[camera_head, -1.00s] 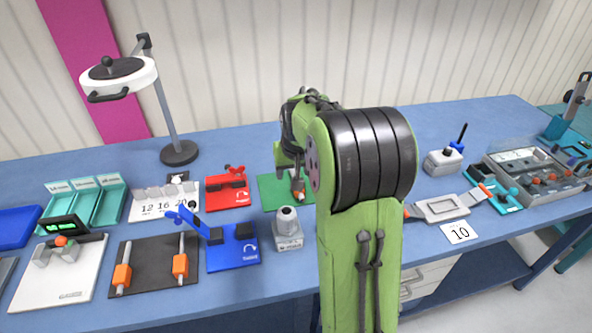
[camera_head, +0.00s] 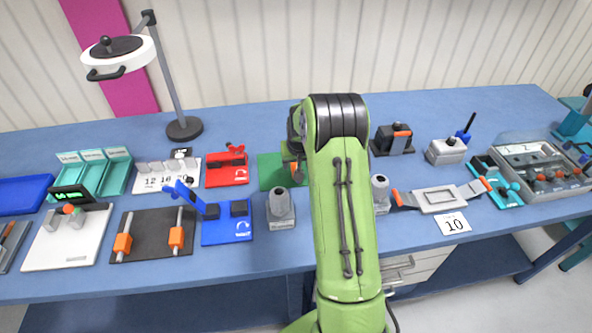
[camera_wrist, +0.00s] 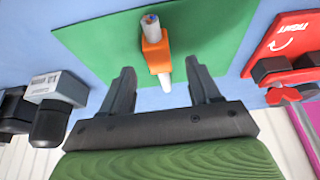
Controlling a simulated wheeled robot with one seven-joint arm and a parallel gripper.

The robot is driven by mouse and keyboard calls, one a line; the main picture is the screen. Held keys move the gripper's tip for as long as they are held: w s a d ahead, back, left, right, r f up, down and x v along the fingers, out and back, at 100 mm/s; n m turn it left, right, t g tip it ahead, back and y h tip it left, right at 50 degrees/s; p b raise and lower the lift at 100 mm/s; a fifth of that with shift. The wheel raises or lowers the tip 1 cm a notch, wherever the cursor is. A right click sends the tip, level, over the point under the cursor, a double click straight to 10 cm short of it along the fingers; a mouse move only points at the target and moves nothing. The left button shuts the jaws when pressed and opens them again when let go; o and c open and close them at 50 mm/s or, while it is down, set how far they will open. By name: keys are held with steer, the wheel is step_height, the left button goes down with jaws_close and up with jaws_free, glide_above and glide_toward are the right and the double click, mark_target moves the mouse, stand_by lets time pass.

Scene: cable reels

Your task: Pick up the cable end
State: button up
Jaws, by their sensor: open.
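The cable end, a short grey cable piece (camera_wrist: 151,27) with an orange sleeve (camera_wrist: 156,52) and a pale tip, shows over the green mat (camera_wrist: 95,35) in the wrist view. My gripper (camera_wrist: 163,68) is open, with its dark fingers apart on either side of the line of the sleeve and tip. Nothing is clamped between them; I cannot tell the height gap.
The red fixture (camera_head: 227,170) stands left of the mat and also shows in the wrist view (camera_wrist: 290,50). A grey block with a round socket (camera_head: 281,210) stands in front. A black holder (camera_head: 393,138) is to the right. A lamp (camera_head: 183,128) stands at the back left.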

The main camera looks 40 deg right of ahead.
mark_target(295, 165)
steer(key=x, duration=0.3)
steer(key=shift+d+f, duration=0.15)
steer(key=shift+f, duration=0.1)
steer(key=shift+r, duration=0.1)
steer(key=shift+c, duration=0.2)
jaws_close()
